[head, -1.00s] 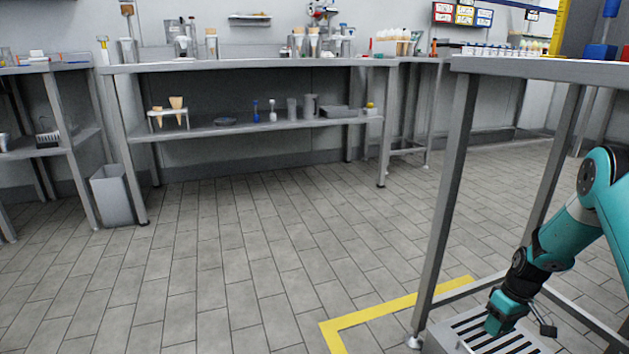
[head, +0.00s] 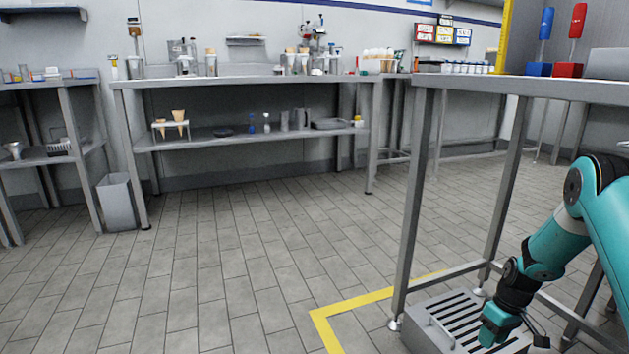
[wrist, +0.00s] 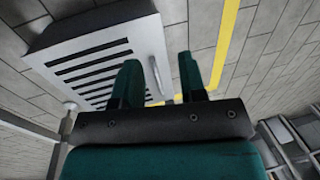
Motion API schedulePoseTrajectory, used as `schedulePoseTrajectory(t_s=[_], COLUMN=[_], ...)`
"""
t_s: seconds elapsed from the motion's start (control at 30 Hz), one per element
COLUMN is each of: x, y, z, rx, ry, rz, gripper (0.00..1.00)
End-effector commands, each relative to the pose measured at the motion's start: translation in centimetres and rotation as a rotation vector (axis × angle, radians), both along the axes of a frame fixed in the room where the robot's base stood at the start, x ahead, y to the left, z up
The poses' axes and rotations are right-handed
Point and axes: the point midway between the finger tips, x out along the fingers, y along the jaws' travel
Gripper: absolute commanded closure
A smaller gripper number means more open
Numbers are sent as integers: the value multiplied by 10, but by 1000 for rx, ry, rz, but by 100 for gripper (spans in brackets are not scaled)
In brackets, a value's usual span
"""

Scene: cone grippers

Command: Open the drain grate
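The drain grate (head: 462,312) is a grey metal box-like piece with dark parallel slots, on the floor under the right-hand table. A thin bar handle (head: 441,329) stands on its near left side. In the wrist view the slotted grate (wrist: 85,45) fills the upper left, and the handle (wrist: 155,76) shows near its edge, ahead of the gap between my fingers. My gripper (head: 490,336) is low over the right part of the grate. In the wrist view my gripper (wrist: 160,72) has its two teal fingers apart, with nothing between them. The grate looks closed.
The metal table (head: 520,84) stands over the grate, its leg (head: 412,220) close to the grate's left corner. A yellow floor line (head: 355,302) runs beside it. A bin (head: 117,203) stands far left by the shelving. Open tiled floor lies to the left.

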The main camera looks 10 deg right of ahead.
Motion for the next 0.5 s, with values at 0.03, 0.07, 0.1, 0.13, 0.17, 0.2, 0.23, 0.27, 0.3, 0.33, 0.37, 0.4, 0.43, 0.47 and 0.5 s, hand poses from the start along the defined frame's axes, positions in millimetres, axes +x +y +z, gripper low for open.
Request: schedulePoseTrajectory(t_s=[0.03, 0.07, 0.1, 0.13, 0.17, 0.2, 0.23, 0.27, 0.3, 0.33, 0.37, 0.4, 0.43, 0.47, 0.5], x=[3, 4, 5, 5, 6, 8, 9, 10, 12, 13, 14, 16, 17, 18, 19], y=[4, 6, 8, 10, 13, 16, 20, 24, 30, 34, 40, 48, 54, 61, 71], z=[9, 13, 19, 23, 27, 35, 39, 45, 53, 60, 68, 78, 86, 96, 108], rx=[-1, 0, 0, 1, 2, 3, 3, 3, 5, 5, 7, 7, 9, 11, 13], ry=[-6, -7, -9, -11, -12, -15, -17, -19, -23, -27, -29, -34, -37, -41, -46], rz=[6, 7, 7, 8, 9, 11, 13, 17, 22, 25, 29, 35, 39, 44, 51], gripper=[62, 62, 62, 62, 62, 62, 62, 62, 62, 62, 62, 62, 62, 62, 62])
